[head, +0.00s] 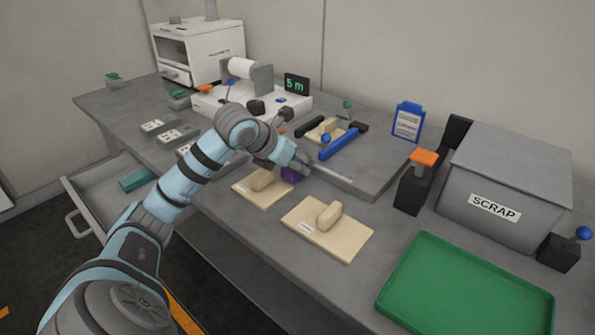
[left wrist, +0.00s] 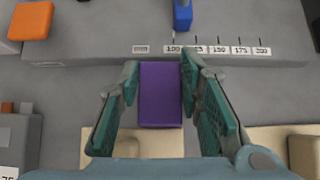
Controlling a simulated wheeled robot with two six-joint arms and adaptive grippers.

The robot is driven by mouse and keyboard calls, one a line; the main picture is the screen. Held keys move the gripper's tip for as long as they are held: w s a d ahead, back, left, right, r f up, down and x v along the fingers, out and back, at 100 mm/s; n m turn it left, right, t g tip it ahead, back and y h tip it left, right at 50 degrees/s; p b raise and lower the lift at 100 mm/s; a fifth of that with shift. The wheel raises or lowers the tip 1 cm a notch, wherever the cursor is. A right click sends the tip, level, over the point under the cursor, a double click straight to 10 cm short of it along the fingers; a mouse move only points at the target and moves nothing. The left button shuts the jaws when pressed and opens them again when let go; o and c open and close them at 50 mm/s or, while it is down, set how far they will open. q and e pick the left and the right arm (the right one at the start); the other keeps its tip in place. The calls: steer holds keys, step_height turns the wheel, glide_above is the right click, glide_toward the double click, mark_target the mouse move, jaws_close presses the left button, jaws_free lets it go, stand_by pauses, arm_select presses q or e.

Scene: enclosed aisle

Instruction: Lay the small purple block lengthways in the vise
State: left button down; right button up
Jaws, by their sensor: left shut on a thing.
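The small purple block (head: 291,173) is in my left gripper (head: 298,164), low over the front of the bench. In the left wrist view the purple block (left wrist: 160,95) stands between the two green-padded fingers of the left gripper (left wrist: 160,82), which are shut on it. Its long side runs along the fingers. Beyond it, on a raised grey plate, are a blue bar (head: 339,143) and a black bar (head: 310,126) with a pale piece between them; this looks like the vise, but I cannot be sure. My right gripper is not in view.
Two pale boards with blocks (head: 345,239) lie before the raised plate. A green tray (head: 465,290), a grey scrap bin (head: 500,190) and an orange-topped black post (head: 412,190) stand right. A drawer (head: 105,195) is open at left. A numbered scale (left wrist: 217,50) edges the plate.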

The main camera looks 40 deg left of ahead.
arm_select(q)
steer(key=shift+f, duration=0.45)
steer(key=shift+f, duration=0.15)
steer(key=c, duration=1.1)
jaws_free()
